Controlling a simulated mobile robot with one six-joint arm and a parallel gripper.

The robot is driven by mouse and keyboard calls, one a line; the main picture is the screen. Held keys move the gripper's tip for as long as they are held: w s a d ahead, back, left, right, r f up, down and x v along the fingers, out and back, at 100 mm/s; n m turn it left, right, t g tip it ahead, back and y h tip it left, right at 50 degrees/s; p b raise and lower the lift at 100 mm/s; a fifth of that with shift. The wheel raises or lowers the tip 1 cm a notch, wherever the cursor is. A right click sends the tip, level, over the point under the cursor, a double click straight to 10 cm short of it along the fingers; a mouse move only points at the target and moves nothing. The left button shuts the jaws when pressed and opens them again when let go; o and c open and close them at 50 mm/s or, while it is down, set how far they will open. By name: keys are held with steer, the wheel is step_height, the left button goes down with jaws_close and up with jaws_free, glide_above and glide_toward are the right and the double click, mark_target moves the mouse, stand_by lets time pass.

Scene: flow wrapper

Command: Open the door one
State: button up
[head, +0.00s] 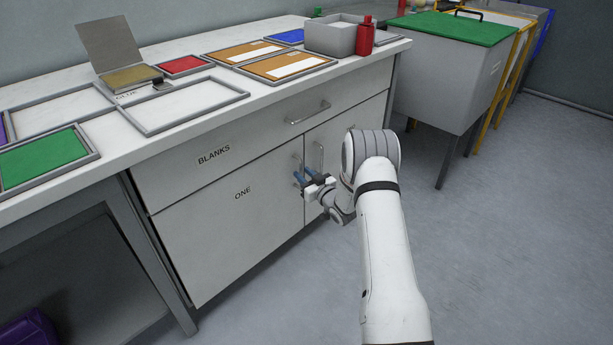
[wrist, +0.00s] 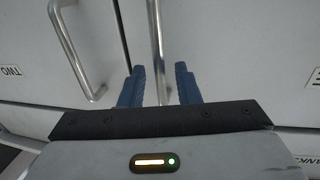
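Door one (head: 225,225) is the left cabinet door, labelled ONE, and it looks shut. Its upright bar handle (wrist: 155,40) shows in the wrist view, running down between my two blue fingers. My gripper (head: 300,178) is at the door's upper right edge in the head view. In the wrist view my gripper (wrist: 160,78) is open, with a gap between the bar and each finger. I cannot tell how deep the bar sits between the fingers. In the head view my gripper partly hides the handle.
The handle of door two (wrist: 82,60) is close by on the left in the wrist view. A drawer labelled BLANKS (head: 225,160) is above the doors. The counter (head: 120,135) carries trays and a red bottle (head: 365,37). Floor (head: 500,230) to the right is clear.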

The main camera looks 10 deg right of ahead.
jaws_close()
